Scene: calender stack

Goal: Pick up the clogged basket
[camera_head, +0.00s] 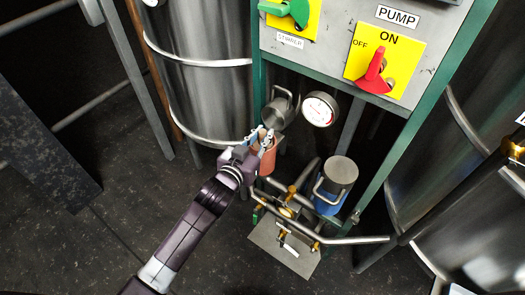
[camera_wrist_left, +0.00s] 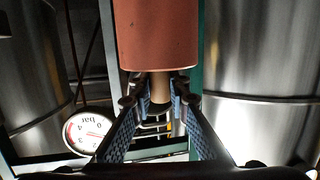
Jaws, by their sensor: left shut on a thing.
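The basket (camera_head: 268,160) is a reddish-brown cylinder near the middle of the head view. In the left wrist view its body (camera_wrist_left: 158,38) fills the top centre, with a narrower tan neck between the fingers. My left gripper (camera_head: 262,142) is shut on it, and its blue-padded fingers (camera_wrist_left: 160,100) sit on both sides of the neck. Whether the basket touches anything beneath it is hidden. My right gripper is in neither view.
A metal pot with a handle (camera_head: 279,108) sits just behind the basket. A blue housing with a grey lid (camera_head: 336,178) stands to the right, near pipes and valves (camera_head: 287,212). A pressure gauge (camera_head: 320,109), the pump panel (camera_head: 333,60) and large steel tanks (camera_head: 205,85) surround this spot.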

